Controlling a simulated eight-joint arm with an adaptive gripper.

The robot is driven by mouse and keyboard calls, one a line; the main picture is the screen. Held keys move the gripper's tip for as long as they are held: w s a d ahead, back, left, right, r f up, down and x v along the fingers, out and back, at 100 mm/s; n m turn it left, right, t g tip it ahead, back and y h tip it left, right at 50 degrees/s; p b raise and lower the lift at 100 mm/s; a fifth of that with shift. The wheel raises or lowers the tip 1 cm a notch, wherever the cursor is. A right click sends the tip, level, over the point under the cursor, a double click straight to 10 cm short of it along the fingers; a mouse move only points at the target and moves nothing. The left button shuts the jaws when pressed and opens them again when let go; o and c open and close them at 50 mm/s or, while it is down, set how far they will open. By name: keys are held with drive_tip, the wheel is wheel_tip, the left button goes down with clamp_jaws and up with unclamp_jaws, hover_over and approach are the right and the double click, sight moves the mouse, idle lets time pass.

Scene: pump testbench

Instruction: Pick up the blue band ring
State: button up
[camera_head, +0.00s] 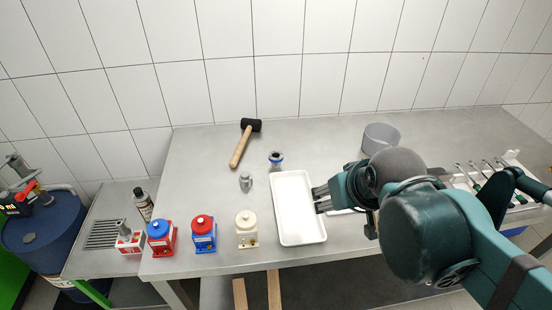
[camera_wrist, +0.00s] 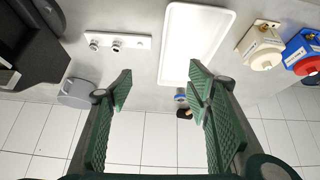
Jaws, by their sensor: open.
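The blue band ring (camera_head: 276,159) is a small dark-topped piece with a blue band. It stands on the grey bench behind the white tray in the head view. In the wrist view the blue band ring (camera_wrist: 180,95) shows just left of the right finger, partly hidden by it. My gripper (camera_head: 318,199) is above the right side of the white tray, to the right of and nearer than the ring. In the wrist view my gripper (camera_wrist: 160,85) has its two green padded fingers wide apart, with nothing between them.
The white tray (camera_head: 280,210) is empty. A small grey metal part (camera_head: 246,181) and a hammer (camera_head: 241,146) lie left of the ring. Red, blue and cream pumps (camera_head: 246,229) line the front left. A grey bowl (camera_head: 381,136) stands back right.

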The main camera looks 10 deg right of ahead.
drive_tip(key=w+a+r+n+g+p, duration=0.2)
drive_tip(key=w+r+n+p, duration=0.15)
drive_tip(key=w, duration=0.45)
drive_tip(key=n+g+p, duration=0.5)
drive_tip(key=n+p, duration=0.6)
hover_over(276, 160)
drive_tip(key=w, duration=0.2)
wheel_tip(276, 160, down, 9)
drive_tip(key=shift+w+d+f, duration=0.1)
drive_tip(key=shift+w+f, duration=0.2)
drive_tip(key=shift+f, duration=0.5)
drive_tip(key=shift+f, duration=0.1)
drive_tip(key=shift+f, duration=1.2)
drive_tip(key=shift+f, duration=0.1)
drive_tip(key=shift+f+p, duration=0.3)
drive_tip(key=shift+f, duration=2.2)
